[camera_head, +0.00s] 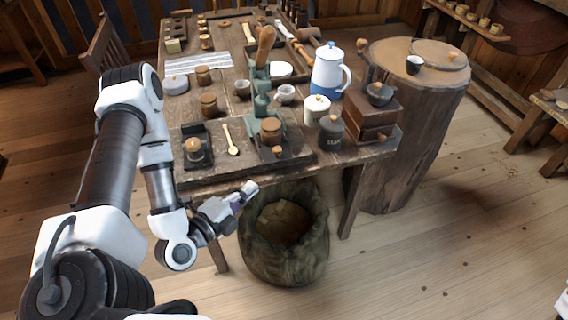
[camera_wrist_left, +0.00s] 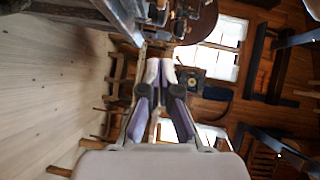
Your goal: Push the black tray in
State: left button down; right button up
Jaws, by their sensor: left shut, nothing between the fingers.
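A small dark, tray-like stand (camera_head: 197,157) is at the table's front left corner, with a round wooden-topped piece on it. I cannot tell for sure that it is the black tray. A brown wooden box (camera_head: 371,112) at the front right has a small front part with a dark knob. My left gripper (camera_head: 250,187) is shut and empty, in front of the table's front edge and lower than its top, apart from everything on it. In the left wrist view its fingertips (camera_wrist_left: 160,68) are together. My right gripper is not in view.
The worn wooden table (camera_head: 230,177) is crowded with jars, cups and a blue-and-white pot (camera_head: 328,72). A sack (camera_head: 284,250) stands on the floor just below my left gripper. A tree-stump table (camera_head: 400,140) is at the right. The floor at the front right is clear.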

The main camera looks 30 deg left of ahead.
aim_at(273, 159)
pick_arm(q)
jog(key=w+b, duration=0.2)
jog(key=w, duration=0.2)
jog(key=w+b, duration=0.2)
jog(key=w, duration=0.2)
jog(key=w+a+f+b, duration=0.1)
jog(key=w+b, duration=0.2)
jog(key=w, duration=0.1)
jog(key=shift+w, duration=0.1)
jog(key=shift+w+a+f, duration=0.15)
jog(key=shift+w+a, duration=0.05)
jog(key=shift+a, duration=0.1)
jog(key=shift+d, duration=0.1)
